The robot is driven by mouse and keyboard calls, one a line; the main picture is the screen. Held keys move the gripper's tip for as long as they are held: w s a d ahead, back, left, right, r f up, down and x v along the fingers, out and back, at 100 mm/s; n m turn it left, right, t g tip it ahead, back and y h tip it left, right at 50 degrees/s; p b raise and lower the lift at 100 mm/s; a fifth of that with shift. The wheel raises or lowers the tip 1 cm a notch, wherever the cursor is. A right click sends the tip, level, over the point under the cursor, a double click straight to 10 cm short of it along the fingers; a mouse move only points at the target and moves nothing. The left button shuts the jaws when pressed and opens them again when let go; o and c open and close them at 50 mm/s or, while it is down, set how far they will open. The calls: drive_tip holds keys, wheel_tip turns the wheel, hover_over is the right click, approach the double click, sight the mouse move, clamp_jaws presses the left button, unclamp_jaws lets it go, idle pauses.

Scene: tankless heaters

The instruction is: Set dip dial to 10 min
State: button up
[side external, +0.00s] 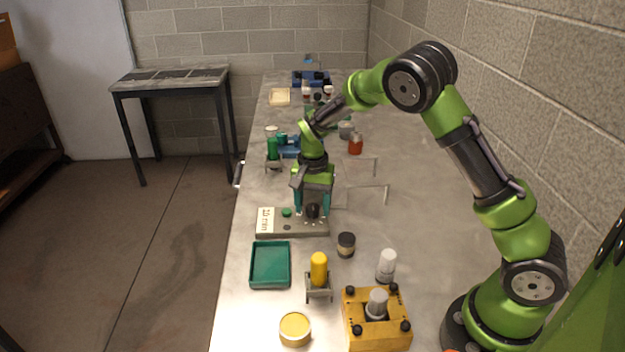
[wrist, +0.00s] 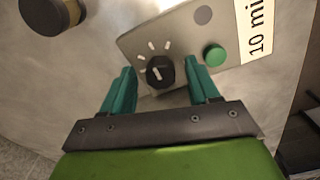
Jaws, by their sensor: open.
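The dip dial is a black round knob (wrist: 160,72) with a white pointer mark, on a grey panel (wrist: 135,40) with white tick marks around part of it. In the side view the knob (side external: 312,211) sits at the right part of the panel (side external: 272,229). A label reading "10 min" (wrist: 258,28) and a green button (wrist: 214,54) are on the same panel. My gripper (wrist: 162,82) is open, with one teal finger on each side of the knob. I cannot tell whether either finger touches it.
A green tray (side external: 270,285), a yellow bottle in a stand (side external: 319,268), a dark jar (side external: 346,244) and a yellow block with black knobs (side external: 376,335) stand nearer the camera. Several items, including a red jar (side external: 355,145) and green bottle (side external: 273,148), stand behind the panel.

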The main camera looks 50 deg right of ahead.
sight(313, 207)
wheel_tip(313, 207, up, 16)
drive_tip(key=shift+r, duration=0.2)
idle(0.4)
